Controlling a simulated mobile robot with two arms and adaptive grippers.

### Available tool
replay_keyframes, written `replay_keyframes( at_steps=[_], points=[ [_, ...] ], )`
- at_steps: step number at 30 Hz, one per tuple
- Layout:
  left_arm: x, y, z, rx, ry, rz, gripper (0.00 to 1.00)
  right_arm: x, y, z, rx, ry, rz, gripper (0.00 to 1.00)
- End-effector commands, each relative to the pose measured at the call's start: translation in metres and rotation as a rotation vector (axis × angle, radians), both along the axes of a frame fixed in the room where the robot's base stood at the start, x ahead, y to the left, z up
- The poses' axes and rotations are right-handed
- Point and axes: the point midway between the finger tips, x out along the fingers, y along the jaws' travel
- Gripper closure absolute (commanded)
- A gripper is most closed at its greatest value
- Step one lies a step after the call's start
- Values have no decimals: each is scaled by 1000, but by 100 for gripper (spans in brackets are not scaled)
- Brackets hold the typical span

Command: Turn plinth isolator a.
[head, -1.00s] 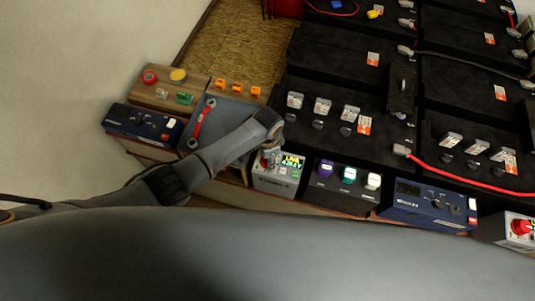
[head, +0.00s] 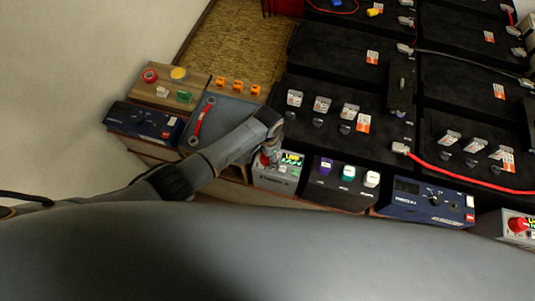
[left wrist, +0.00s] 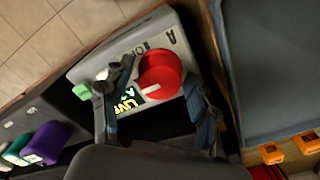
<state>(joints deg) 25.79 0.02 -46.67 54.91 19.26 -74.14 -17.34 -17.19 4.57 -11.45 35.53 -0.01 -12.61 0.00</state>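Plinth isolator a is a pale grey box (head: 285,180) with a lit LIVE display, at the front edge of the bench in the head view. In the left wrist view its face (left wrist: 92,72) shows the letter A and a round red knob (left wrist: 160,75) with a pale mark. My left gripper (head: 270,153) is over the knob. In the left wrist view the open fingers (left wrist: 159,77) stand on either side of the knob; whether they touch it I cannot tell. My right gripper is not in view.
A box with purple, teal and white knobs (head: 340,188) stands just right of the isolator, then a blue unit (head: 425,203) and another red-knobbed box (head: 515,228). A grey tray with a red-handled wrench (head: 201,120) lies left. Black batteries (head: 335,95) fill the area behind.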

Motion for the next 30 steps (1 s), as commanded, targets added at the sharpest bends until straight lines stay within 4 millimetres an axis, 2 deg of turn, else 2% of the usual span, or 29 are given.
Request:
replay_keyframes(
  at_steps=[9,14,17,27,30],
  points=[
    [0,0,1,1,-1,-2,32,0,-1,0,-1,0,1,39],
    [1,-1,11,-1,-2,-3,32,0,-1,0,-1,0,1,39],
    [1,-1,25,-3,-3,-4,32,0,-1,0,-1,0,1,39],
    [1,0,94,-1,-4,-2,32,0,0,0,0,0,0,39],
    [1,0,108,-1,-2,-1,32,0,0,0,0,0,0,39]
  ],
)
